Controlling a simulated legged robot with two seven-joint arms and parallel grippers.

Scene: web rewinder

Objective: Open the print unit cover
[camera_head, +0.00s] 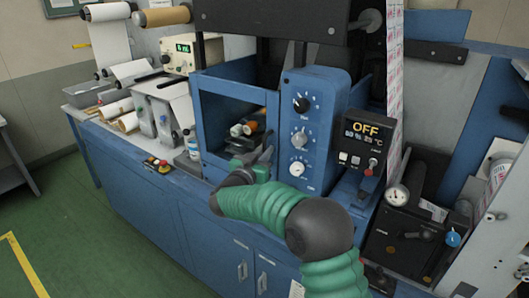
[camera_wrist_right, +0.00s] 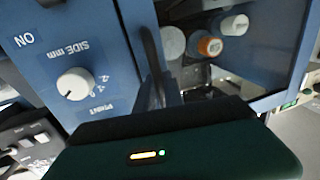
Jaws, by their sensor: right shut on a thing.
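The print unit cover (camera_head: 197,125) is a blue frame with a large window on the machine front, left of the dial panel (camera_head: 308,130). Rollers (camera_head: 244,129) with white and orange ends show through the window. My right gripper (camera_head: 264,156) is at the cover's lower right edge, beside the dial panel, and is shut on the cover there. In the right wrist view a dark upright bar (camera_wrist_right: 152,62) stands between the dial panel and the rollers (camera_wrist_right: 208,45). The exact grip point is mostly hidden. My left gripper is not in view.
A control box (camera_head: 361,145) reading OFF is right of the dials. White rolls (camera_head: 117,108) lie further left. Green floor (camera_head: 75,210) is open at the left.

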